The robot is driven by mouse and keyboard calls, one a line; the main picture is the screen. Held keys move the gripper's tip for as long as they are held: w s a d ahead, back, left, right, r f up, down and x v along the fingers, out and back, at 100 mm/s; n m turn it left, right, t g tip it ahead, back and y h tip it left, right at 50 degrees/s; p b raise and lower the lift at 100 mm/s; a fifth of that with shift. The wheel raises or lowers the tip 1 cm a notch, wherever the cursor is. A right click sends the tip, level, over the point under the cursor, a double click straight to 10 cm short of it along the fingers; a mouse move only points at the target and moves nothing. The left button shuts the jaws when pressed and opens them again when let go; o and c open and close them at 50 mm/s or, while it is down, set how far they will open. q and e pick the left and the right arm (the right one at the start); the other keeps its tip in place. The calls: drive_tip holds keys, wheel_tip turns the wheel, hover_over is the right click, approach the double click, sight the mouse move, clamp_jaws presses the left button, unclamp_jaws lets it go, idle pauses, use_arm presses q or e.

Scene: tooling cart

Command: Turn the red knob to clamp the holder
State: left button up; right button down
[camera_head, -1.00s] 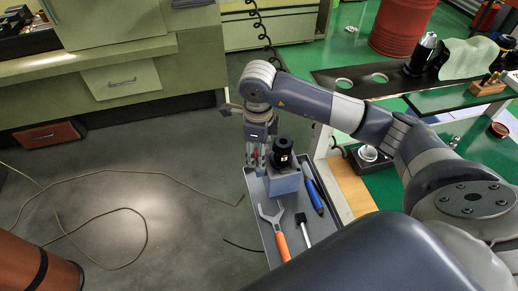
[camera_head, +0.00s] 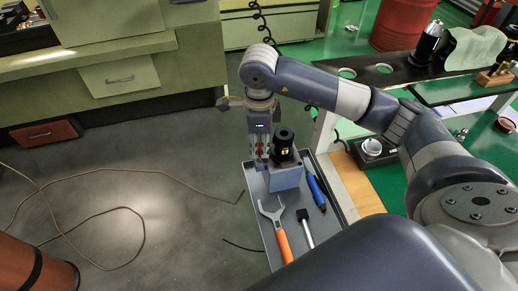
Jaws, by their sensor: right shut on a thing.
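A blue-grey clamping block (camera_head: 285,179) stands on the grey tray of the cart (camera_head: 268,238). A black holder (camera_head: 283,143) sits upright in its top. My right gripper (camera_head: 261,163) points down at the block's left side, with its fingers close against it. A bit of red, the red knob (camera_head: 260,149), shows between the fingers; most of it is hidden. The gripper is shut on the knob. My left gripper is not in view.
On the tray lie an orange-handled wrench (camera_head: 281,240), a black-headed tool (camera_head: 305,228) and a blue tool (camera_head: 316,193). A workbench (camera_head: 455,90) with tooling stands at right.

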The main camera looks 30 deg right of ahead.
drive_tip(key=n+b, duration=0.2)
drive_tip(key=b, duration=0.1)
drive_tip(key=n+b, duration=0.2)
drive_tip(key=b, duration=0.1)
drive_tip(key=n+b, duration=0.3)
drive_tip(key=shift+f, duration=0.25)
drive_tip(key=shift+r+n+b, duration=0.25)
drive_tip(key=shift+n+b, duration=1.15)
drive_tip(key=shift+n, duration=0.4)
drive_tip(key=c, duration=1.3)
unclamp_jaws()
drive_tip(key=r, duration=1.2)
drive_tip(key=shift+s+d, duration=0.15)
drive_tip(key=shift+s, duration=0.2)
drive_tip(key=shift+c, duration=0.2)
